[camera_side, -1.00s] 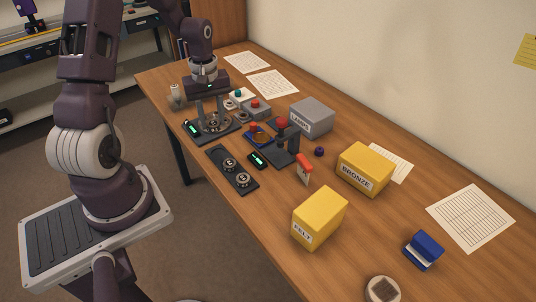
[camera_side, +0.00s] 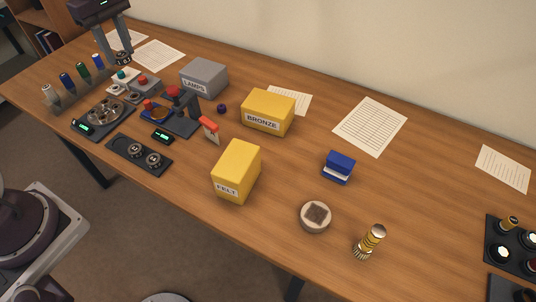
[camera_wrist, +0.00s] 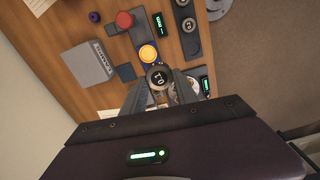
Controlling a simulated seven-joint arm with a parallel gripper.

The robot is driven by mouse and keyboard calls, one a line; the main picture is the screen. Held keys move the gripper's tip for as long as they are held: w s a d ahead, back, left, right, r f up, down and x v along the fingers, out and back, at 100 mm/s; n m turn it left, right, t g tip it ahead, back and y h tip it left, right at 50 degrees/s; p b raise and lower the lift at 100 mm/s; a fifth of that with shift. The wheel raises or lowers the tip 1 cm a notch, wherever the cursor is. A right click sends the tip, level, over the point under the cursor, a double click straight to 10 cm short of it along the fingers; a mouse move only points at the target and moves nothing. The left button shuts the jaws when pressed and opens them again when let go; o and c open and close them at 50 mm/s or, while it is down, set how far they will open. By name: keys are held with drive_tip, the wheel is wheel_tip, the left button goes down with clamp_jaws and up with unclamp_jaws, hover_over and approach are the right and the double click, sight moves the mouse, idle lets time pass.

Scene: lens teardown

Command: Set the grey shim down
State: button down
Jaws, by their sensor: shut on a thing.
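My gripper (camera_side: 122,58) is at the top left of the side view, raised above the back of the table. It is shut on the grey shim (camera_wrist: 158,77), a small round disc with a dark, marked face, seen between the fingers in the wrist view. A dark plate (camera_side: 122,148) with two round marked discs lies near the front table edge. A dark round-topped station (camera_side: 122,121) with a green readout stands behind it.
Behind the station are button boxes (camera_side: 146,86) and a row of coloured bottles. A red-knobbed fixture (camera_side: 186,126) stands right of it. The grey LAMPS box (camera_side: 204,77), yellow BRONZE box (camera_side: 268,110) and yellow FELT box (camera_side: 237,168) stand further right. Bare wood shows between them.

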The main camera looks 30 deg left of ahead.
drive_tip(key=w+d, duration=1)
drive_tip(key=m, duration=0.2)
hover_over(297, 157)
drive_tip(key=f, duration=0.1)
wheel_tip(297, 157, down, 21)
drive_tip(key=shift+f, duration=0.2)
drive_tip(key=c, duration=0.9)
unclamp_jaws()
drive_tip(key=shift+c, duration=0.2)
